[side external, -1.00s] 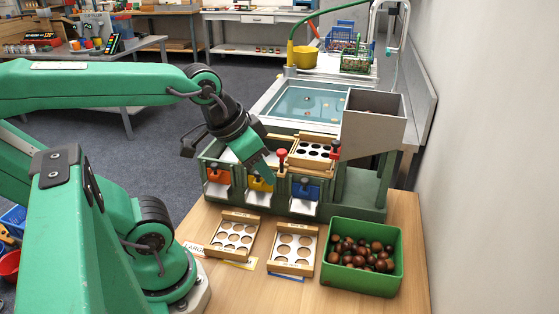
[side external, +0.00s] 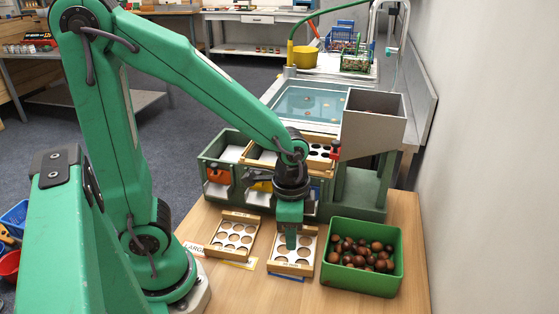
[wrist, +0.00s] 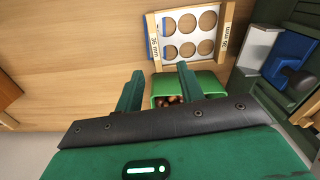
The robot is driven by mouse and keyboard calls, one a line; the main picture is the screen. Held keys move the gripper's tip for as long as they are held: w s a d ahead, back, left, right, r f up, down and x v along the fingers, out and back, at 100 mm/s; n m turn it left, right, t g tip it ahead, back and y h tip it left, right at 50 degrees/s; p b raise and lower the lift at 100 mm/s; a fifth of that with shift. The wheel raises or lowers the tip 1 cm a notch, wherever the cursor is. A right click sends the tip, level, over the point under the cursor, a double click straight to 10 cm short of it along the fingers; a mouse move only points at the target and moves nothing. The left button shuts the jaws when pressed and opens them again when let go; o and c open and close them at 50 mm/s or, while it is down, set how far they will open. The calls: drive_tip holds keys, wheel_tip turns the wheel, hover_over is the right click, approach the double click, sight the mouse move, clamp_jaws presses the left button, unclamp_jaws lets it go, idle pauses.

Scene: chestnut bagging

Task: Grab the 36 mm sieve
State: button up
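The 36 mm sieve (side external: 277,267) lies flat on the wooden table, the right one of two loose sieves. It has a white plate with large round holes between wooden bars. In the wrist view the sieve (wrist: 171,35) is at the top, with "36 mm" on its bars. My gripper (side external: 291,243) points down over the sieve and hides part of it in the side view. In the wrist view my gripper (wrist: 160,72) is open, its two green fingers apart, with nothing held between them. Whether the fingertips touch the sieve is unclear.
A green bin (side external: 362,283) of chestnuts stands just right of the sieve. Another sieve (side external: 220,253) lies to the left. Behind is the green sorting machine (side external: 355,195) with coloured gates and a grey hopper (side external: 373,130). The table's front is clear.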

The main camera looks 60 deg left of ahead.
sight(292, 265)
drive_tip(key=shift+s+d+f+m+g, duration=0.15)
drive_tip(key=shift+d+f+m, duration=0.1)
drive_tip(key=shift+f, duration=0.35)
drive_tip(key=shift+w+d+f+m+g, duration=0.15)
drive_tip(key=shift+f+m, duration=0.1)
drive_tip(key=shift+f, duration=0.3)
drive_tip(key=shift+s, duration=0.1)
drive_tip(key=shift+f, duration=1.3)
drive_tip(key=shift+f, duration=2.6)
drive_tip(key=shift+c, duration=0.5)
clamp_jaws()
